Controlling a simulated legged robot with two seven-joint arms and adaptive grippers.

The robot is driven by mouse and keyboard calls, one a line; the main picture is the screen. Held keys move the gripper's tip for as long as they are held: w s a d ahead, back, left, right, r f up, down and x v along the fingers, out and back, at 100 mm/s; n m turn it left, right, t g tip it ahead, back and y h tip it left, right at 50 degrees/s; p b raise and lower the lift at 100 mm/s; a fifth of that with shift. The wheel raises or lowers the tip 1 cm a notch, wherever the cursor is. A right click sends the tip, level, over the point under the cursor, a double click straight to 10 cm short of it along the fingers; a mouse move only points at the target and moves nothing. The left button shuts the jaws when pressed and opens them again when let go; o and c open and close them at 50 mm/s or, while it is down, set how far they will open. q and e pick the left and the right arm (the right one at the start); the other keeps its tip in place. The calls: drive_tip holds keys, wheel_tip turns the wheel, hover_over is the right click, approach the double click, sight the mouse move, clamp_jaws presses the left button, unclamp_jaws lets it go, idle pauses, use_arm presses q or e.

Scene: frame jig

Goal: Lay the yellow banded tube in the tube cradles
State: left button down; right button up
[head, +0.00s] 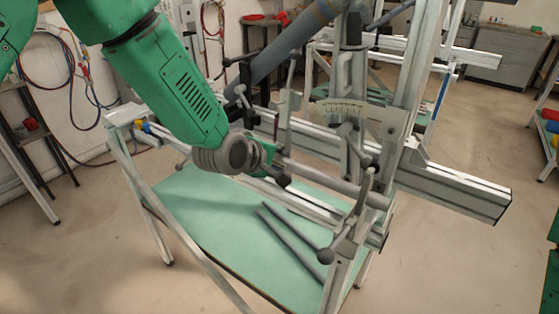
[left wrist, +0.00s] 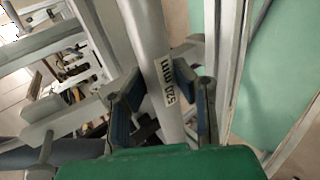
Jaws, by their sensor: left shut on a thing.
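My left gripper (head: 272,165) is at the near side of the frame jig, shut on a grey tube (head: 335,182) that reaches to the right across the jig's front. In the left wrist view the tube (left wrist: 147,42) passes between the two blue-padded fingers (left wrist: 163,95) and carries a white "520 mm" label (left wrist: 168,84). No yellow band shows on its visible part. Clamp-like holders with dark knobs (head: 345,243) stand at the jig's front; I cannot tell which parts are the cradles, or whether the tube touches them. My right gripper is not in view.
A thick blue-grey tube (head: 284,52) slants across the jig behind my arm. Two dark tubes (head: 290,243) lie on the green lower shelf (head: 205,222). A pale rail (head: 455,190) sticks out right. Open floor lies right of the jig.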

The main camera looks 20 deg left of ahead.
use_arm(q)
drive_tip(key=c, duration=1.3)
unclamp_jaws()
drive_tip(key=shift+o, duration=0.2)
drive_tip(key=shift+s, duration=0.1)
